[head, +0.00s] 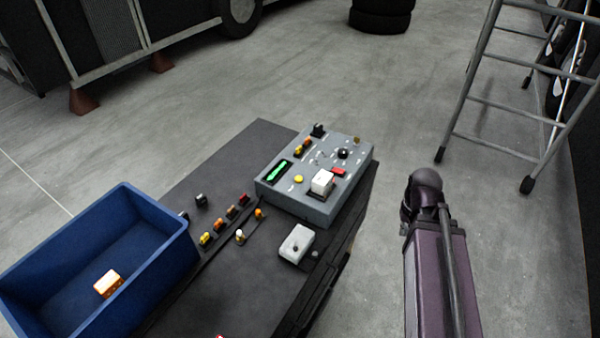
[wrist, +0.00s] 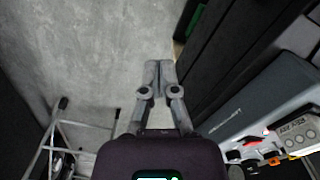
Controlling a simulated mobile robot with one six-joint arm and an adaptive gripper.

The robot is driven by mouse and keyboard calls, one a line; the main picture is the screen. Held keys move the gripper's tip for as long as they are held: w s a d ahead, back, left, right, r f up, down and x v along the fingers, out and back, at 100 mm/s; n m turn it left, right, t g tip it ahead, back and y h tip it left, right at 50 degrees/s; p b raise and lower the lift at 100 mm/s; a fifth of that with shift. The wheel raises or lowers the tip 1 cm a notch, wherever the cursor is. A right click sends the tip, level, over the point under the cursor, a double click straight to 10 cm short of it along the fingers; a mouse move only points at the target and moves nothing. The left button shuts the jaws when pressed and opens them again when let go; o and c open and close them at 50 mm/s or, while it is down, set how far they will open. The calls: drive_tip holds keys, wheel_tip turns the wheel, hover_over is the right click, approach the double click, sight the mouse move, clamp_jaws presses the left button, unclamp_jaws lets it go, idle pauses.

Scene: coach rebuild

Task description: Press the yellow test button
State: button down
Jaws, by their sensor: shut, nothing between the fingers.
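The yellow button (head: 298,179) is a small round cap on the sloped top of a grey control box (head: 322,211), left of a white block-like part. The box stands at the far right end of a dark bench. My gripper (wrist: 158,75) shows in the wrist view with its fingers closed together and empty, over bare grey floor. In the wrist view the control box (wrist: 265,103) is to the right of the fingers, apart from them. I cannot pick out the yellow button there. In the head view my arm is right of the bench and the fingers cannot be made out.
A blue bin (head: 150,262) with an orange part (head: 108,284) stands on the left of the bench (head: 215,165). Several small coloured parts and a white box (head: 297,243) lie before the control box. A ladder (head: 490,110) stands at the right. The floor between is clear.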

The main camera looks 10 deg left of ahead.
drive_tip(key=w+a+r+n+p, duration=0.4)
drive_tip(key=w+a+n, duration=0.25)
drive_tip(key=n, duration=0.25)
wheel_tip(320, 180, up, 10)
drive_tip(key=n+y+p, duration=0.2)
drive_tip(key=n+p, duration=0.8)
drive_tip(key=n, duration=1.3)
hover_over(299, 177)
drive_tip(key=s+d, duration=0.1)
drive_tip(key=d, duration=0.1)
drive_tip(key=shift+d+r+t, duration=0.1)
drive_tip(key=shift+r+t, duration=0.05)
drive_tip(key=shift+t, duration=0.15)
drive_tip(key=f+b, duration=0.4)
drive_tip(key=a+f+b, duration=0.1)
drive_tip(key=f+b, duration=0.4)
drive_tip(key=a+f+b, duration=0.1)
drive_tip(key=f+b, duration=0.4)
drive_tip(key=shift+w, duration=0.35)
